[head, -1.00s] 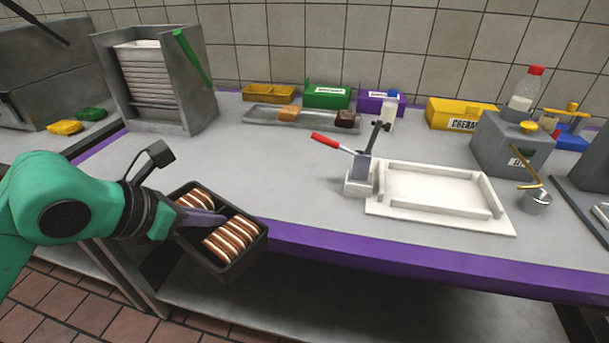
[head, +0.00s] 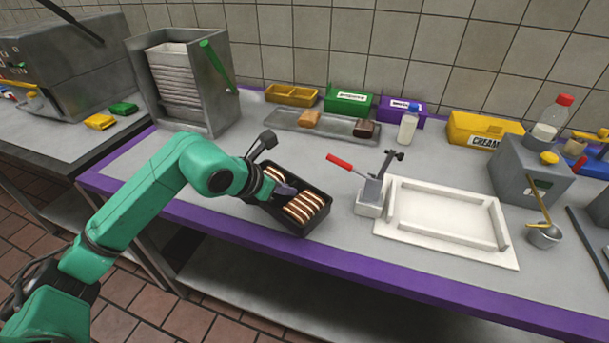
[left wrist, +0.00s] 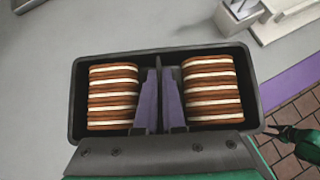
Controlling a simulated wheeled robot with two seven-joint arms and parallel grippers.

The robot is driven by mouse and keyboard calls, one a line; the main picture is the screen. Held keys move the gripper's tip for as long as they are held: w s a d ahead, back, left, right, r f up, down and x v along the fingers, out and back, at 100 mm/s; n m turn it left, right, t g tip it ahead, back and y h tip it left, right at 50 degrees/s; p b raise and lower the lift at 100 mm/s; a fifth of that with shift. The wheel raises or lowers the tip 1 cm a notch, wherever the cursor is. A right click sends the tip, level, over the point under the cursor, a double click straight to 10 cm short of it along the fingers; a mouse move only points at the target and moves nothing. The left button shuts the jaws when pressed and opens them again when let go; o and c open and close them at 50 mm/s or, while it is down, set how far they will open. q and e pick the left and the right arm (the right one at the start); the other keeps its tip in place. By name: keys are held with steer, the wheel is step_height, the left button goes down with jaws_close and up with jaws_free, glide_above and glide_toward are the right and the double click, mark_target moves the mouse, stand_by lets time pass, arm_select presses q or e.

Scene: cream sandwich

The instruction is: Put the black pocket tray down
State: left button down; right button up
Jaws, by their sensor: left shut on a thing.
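The black pocket tray (head: 272,221) is over the counter near its purple front edge, left of the white frame. It holds brown-and-white striped sandwiches (head: 303,207) in two pockets. My left gripper (head: 283,188) is shut on the tray's middle divider. In the left wrist view, its purple fingers (left wrist: 160,98) stand on both sides of that divider, with a sandwich row (left wrist: 113,97) on each side. The tray (left wrist: 205,50) looks about level. I cannot tell whether its underside touches the counter. Part of my right arm (left wrist: 300,143) shows at the wrist view's lower right; its finger state is unclear.
A red-handled lever (head: 370,190) and white frame (head: 450,245) stand right of the tray. A grey rack (head: 190,85) stands back left. A shallow metal tray (head: 340,127) and coloured boxes line the back. The grey counter (head: 215,185) is clear left of the tray.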

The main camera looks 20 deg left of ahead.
arm_select(q)
steer(key=w+d, duration=0.1)
steer(key=w+d+p, duration=0.1)
steer(key=w, duration=0.3)
steer(key=shift+w+d+r, duration=0.1)
steer(key=shift+d, duration=0.3)
steer(key=shift+w+d+f, duration=0.1)
steer(key=shift+w+f, duration=0.1)
steer(key=shift+f, duration=0.05)
step_height(320, 180, down, 3)
steer(key=shift+r+p, duration=0.1)
steer(key=shift+p, duration=0.55)
steer(key=shift+f, duration=0.25)
steer(key=shift+f+b, duration=0.2)
steer(key=shift+b, duration=0.1)
steer(key=c, duration=1)
jaws_free()
steer(key=shift+r, duration=0.15)
